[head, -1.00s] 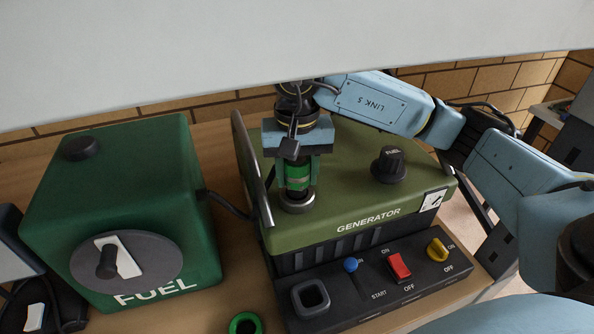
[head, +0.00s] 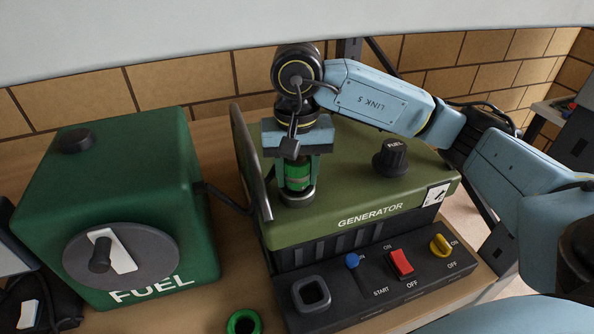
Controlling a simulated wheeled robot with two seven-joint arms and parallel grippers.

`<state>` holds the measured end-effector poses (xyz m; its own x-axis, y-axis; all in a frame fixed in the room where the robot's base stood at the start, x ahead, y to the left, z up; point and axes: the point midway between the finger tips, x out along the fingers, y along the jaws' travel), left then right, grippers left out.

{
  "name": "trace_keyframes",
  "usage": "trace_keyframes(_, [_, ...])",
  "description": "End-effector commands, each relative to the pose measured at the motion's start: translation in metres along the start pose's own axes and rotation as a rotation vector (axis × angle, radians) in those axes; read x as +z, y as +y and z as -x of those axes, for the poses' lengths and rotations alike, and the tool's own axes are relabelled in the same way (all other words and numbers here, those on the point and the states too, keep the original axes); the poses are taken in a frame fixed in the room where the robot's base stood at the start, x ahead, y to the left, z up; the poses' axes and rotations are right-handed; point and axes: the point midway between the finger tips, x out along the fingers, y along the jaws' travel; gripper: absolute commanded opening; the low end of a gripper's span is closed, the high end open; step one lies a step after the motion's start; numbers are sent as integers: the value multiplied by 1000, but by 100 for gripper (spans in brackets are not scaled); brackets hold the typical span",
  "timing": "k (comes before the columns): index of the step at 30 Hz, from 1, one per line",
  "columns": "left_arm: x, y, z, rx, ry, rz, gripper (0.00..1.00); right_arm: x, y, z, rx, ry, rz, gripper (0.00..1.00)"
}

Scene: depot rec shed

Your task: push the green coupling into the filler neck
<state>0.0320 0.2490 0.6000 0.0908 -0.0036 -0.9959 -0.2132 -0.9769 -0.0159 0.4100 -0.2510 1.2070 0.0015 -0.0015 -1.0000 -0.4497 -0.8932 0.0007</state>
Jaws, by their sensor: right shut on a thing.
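The green coupling (head: 297,179) is upright between the fingers of my right gripper (head: 298,172), which is shut on it. The fingers point down and partly cover its sides. Directly below is the grey metal ring of the filler neck (head: 297,198), on the front left of the generator's olive top (head: 350,190). The coupling's lower end is at the ring and looks lined up with it. I cannot tell how deep it sits, as its foot and the opening are hidden. My left gripper is not recognisable in the view.
A green fuel box (head: 105,190) with a dial stands left, joined by a black hose. A dark handle bar (head: 252,165) rises close left of my right gripper. A black fuel knob (head: 391,157) is right. A green ring (head: 243,322) lies in front; switches line the panel.

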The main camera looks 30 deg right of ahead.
Motion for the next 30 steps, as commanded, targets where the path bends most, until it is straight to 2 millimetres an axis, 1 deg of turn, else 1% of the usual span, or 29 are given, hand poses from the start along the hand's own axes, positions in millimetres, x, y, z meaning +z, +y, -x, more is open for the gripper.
trace_keyframes(5, [0,0,0,0,0,0,36,0,0,1,-1,2,0,19])
trace_keyframes(6, [0,0,0,0,0,0,36,0,0,1,-1,2,0,46])
trace_keyframes(11, [0,0,0,0,0,0,36,0,0,0,-1,1,0,67])
trace_keyframes(19, [0,0,0,0,1,0,36,0,0,0,0,0,0,67])
trace_keyframes(22, [0,0,-1,0,1,0,36,0,0,5,-2,1,0,67])
trace_keyframes(26, [0,0,-4,0,1,0,36,-1,-1,24,-4,5,0,67])
trace_keyframes(30, [0,0,-5,0,1,0,36,-1,0,54,-4,7,0,67])
